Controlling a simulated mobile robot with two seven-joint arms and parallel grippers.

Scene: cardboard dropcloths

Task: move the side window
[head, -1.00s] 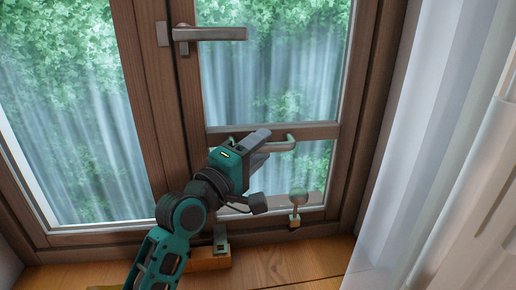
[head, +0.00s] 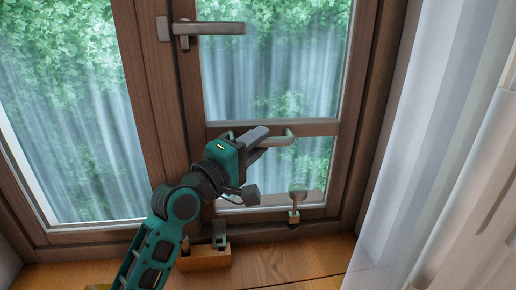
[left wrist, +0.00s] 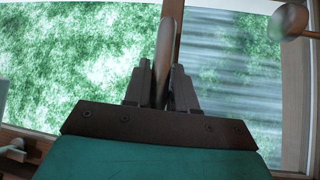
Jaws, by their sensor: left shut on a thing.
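The side window (head: 190,95) is a brown wooden-framed sash on the right, with a large upper pane and a small lower pane. The left wrist view shows the bar (left wrist: 164,55) running between the two dark fingers (left wrist: 162,88). The fingers and wrist hide the bar's left part and some of the lower pane. My right gripper is out of view.
A grey lever handle (head: 210,29) is above on the frame. A round-headed knob (head: 298,190) stands at the lower right of the sash. A wooden block (head: 205,258) is on the sill (head: 285,262). A white curtain (head: 440,130) hangs at right.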

